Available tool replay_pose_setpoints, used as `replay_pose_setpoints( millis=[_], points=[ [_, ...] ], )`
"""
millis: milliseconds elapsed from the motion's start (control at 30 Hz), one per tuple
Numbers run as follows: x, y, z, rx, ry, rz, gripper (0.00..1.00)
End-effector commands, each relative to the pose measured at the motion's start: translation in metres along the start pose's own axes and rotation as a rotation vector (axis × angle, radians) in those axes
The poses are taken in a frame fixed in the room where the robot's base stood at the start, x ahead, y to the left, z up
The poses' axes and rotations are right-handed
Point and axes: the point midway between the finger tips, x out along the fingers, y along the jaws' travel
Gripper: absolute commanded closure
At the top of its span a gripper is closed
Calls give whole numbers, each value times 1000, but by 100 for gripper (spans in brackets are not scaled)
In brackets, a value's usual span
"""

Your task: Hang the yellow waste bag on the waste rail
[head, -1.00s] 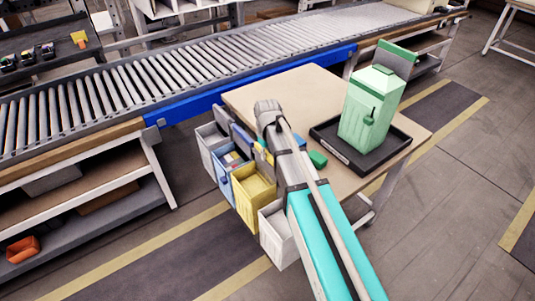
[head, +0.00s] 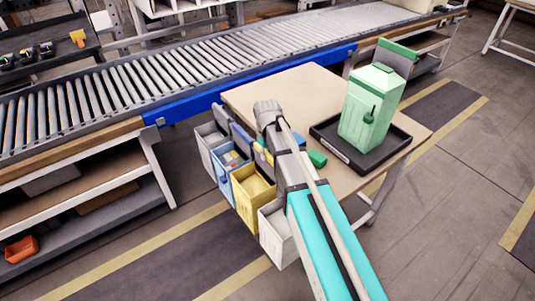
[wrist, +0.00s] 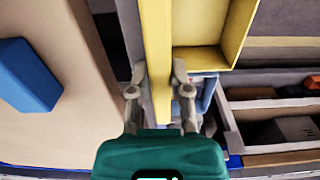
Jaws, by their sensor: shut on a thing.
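The yellow waste bag (head: 253,187) is an open box shape at the left side of the table, between a blue bag and a white bag. In the wrist view, its yellow back panel (wrist: 157,40) stands between the fingers of my gripper (wrist: 158,92), which is shut on it. The panel runs close beside a grey strip (wrist: 135,45) along the table edge, perhaps the waste rail. I cannot tell whether the bag bears on it. In the head view, my arm hides the fingers and part of the bag's back.
A blue bag (head: 229,160), a grey bag (head: 209,143) and a white bag (head: 277,228) hang along the same side. A green bin (head: 370,110) stands in a black tray (head: 335,146) on the table. A blue block (wrist: 25,75) lies on the tabletop.

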Motion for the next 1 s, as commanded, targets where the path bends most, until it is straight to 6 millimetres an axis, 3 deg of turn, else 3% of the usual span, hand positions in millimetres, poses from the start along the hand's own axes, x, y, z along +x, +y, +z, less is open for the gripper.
replay_pose_setpoints(
  millis=[800, 833, 1000],
  points=[
    [12, 0, 0, 1, 0, 0, 100],
    [12, 0, 0, 1, 0, 0, 69],
    [11, 1, 0, 1, 0, 0, 38]
  ],
)
